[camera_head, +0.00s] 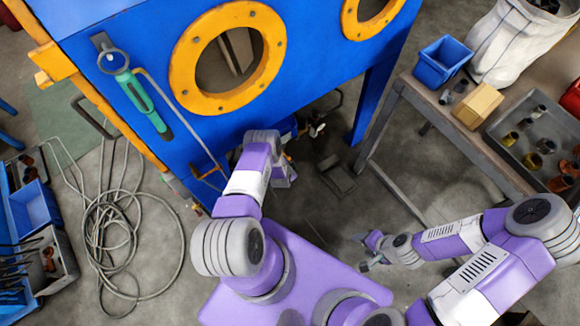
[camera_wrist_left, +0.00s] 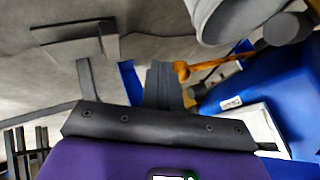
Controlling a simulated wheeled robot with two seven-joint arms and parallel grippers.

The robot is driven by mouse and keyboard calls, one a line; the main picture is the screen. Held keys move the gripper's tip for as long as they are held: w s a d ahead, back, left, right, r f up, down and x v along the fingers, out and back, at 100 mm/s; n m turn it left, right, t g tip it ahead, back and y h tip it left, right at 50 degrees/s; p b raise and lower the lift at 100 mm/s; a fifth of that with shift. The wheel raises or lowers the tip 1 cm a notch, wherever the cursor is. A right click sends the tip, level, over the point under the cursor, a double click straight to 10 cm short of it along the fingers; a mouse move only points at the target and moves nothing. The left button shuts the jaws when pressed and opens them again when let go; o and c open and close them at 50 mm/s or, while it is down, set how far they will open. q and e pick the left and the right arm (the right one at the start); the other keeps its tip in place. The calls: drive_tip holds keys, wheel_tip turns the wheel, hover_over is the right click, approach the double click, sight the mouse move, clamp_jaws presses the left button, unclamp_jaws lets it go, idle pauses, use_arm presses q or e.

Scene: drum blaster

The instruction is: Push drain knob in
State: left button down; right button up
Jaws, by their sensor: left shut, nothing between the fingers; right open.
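A big blue blasting cabinet (camera_head: 130,45) with round orange-rimmed openings fills the upper left of the head view. My left arm reaches down at its lower edge, and its wrist hides the fingers there. In the left wrist view my left gripper (camera_wrist_left: 164,72) is shut and empty. An orange rod with a round end (camera_wrist_left: 181,70) lies close to its fingertips in the picture; I cannot tell whether they touch. I cannot tell for certain whether this is the drain knob. My right gripper (camera_head: 364,251) is open and empty over the floor, left of the workbench.
A workbench (camera_head: 408,90) at right carries a blue bin (camera_head: 443,60), a cardboard box (camera_head: 478,105) and a grey tray (camera_head: 520,148). A coiled hose (camera_head: 115,240) lies on the floor at left. A flat dark pedal (camera_head: 336,175) is on the floor beside my left arm.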

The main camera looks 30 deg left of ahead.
use_arm(q)
drive_tip(key=shift+w+a, duration=0.3)
drive_tip(key=shift+a, duration=0.4)
drive_tip(key=shift+w+a, duration=0.3)
drive_tip(key=shift+a, duration=0.35)
drive_tip(key=s+d+r+p, duration=0.5)
drive_tip(key=s+r, duration=0.1)
drive_tip(key=s, duration=0.2)
drive_tip(key=shift+s+d+r+p, duration=0.25)
drive_tip(key=shift+d+r+p, duration=0.05)
drive_tip(key=shift+r+p, duration=0.1)
